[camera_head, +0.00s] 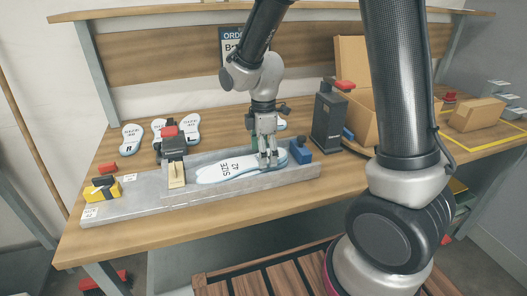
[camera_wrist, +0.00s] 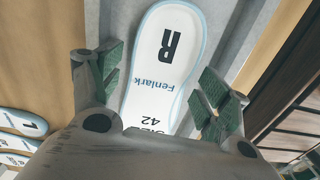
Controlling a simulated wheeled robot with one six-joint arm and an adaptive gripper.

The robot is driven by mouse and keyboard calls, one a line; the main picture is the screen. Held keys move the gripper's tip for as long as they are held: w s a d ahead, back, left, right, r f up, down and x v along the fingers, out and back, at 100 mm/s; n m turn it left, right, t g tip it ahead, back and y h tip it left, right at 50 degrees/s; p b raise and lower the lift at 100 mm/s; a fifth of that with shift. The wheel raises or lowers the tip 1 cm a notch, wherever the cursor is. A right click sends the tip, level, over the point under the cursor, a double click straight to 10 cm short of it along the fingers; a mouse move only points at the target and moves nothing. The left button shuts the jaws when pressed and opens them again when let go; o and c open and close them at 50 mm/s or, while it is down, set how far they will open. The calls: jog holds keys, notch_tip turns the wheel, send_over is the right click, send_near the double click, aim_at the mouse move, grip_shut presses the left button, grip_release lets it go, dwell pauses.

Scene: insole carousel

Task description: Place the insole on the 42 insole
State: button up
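A white insole with a light-blue rim, marked SIZE 42 (camera_head: 228,170), lies flat along the grey fixture (camera_head: 130,205) in the head view. My gripper (camera_head: 267,160) is low over its right part and hides some of it. In the wrist view, a white insole (camera_wrist: 155,65) marked R, Fenlark and 42 lies lengthwise between my fingers (camera_wrist: 160,82). The green-padded fingers are spread, one on each side of it. I cannot tell whether this is the same insole or a second one on top. My palm hides its near end.
Several more insoles (camera_head: 132,137) lie at the back left. A clamp-like device with a red top (camera_head: 172,147) stands on the fixture, and a blue block (camera_head: 299,151) sits at its right end. A dark upright device (camera_head: 328,122) and cardboard boxes (camera_head: 361,117) stand to the right.

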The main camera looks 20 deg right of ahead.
jog(key=shift+r, duration=0.1)
notch_tip(320, 180, up, 13)
jog(key=s+d+r+m+t, duration=0.2)
jog(key=s+d+r+m, duration=0.1)
jog(key=s+d+m, duration=0.4)
jog(key=s+d+r+m+t, duration=0.2)
jog(key=s+d+r+m, duration=0.1)
jog(key=s+d+m, duration=0.5)
jog(key=s+m, duration=0.2)
jog(key=s, duration=0.2)
jog(key=shift+s+d, duration=0.15)
jog(key=shift+d, duration=0.15)
